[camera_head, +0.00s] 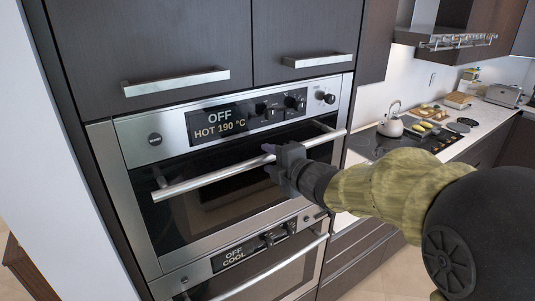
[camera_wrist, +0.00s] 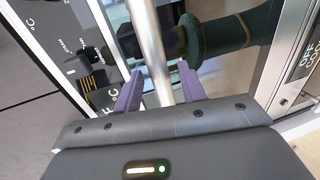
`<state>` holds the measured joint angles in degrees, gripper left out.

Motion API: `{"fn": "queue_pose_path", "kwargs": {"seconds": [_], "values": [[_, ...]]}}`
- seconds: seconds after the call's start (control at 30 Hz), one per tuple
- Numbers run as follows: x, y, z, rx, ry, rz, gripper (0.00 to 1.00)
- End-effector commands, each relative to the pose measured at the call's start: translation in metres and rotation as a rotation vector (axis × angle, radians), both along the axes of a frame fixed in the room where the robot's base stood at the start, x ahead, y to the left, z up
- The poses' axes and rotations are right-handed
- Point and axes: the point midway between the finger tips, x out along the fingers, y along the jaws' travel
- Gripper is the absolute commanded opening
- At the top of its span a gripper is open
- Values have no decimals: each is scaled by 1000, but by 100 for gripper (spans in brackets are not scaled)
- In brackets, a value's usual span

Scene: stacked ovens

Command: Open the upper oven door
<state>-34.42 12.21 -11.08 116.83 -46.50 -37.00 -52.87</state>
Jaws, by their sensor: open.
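The upper oven door (camera_head: 185,168) is dark glass and looks closed. Its long silver handle (camera_head: 215,176) runs across the front and also shows in the wrist view (camera_wrist: 147,35). My gripper (camera_head: 268,156) is at the handle, right of its middle. In the wrist view my gripper (camera_wrist: 160,88) is open, with one purple finger on each side of the handle bar. The bar lies between the fingers; I cannot tell whether either finger touches it.
The control panel (camera_head: 218,124) above the door reads OFF, HOT 190 °C. The lower oven (camera_head: 290,270) reads OFF, COOL. Cabinets with bar handles (camera_head: 175,80) sit above. A counter with a cooktop (camera_head: 375,145) and kettle (camera_head: 391,126) lies to the right.

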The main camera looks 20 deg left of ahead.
Motion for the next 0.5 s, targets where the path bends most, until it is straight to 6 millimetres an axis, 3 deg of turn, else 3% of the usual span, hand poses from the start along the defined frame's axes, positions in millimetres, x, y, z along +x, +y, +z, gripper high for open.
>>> {"fn": "queue_pose_path", "kwargs": {"seconds": [0.2,0.5], "values": [[11,13,-3,1,1,0,40],[12,14,-4,1,0,0,38]]}}
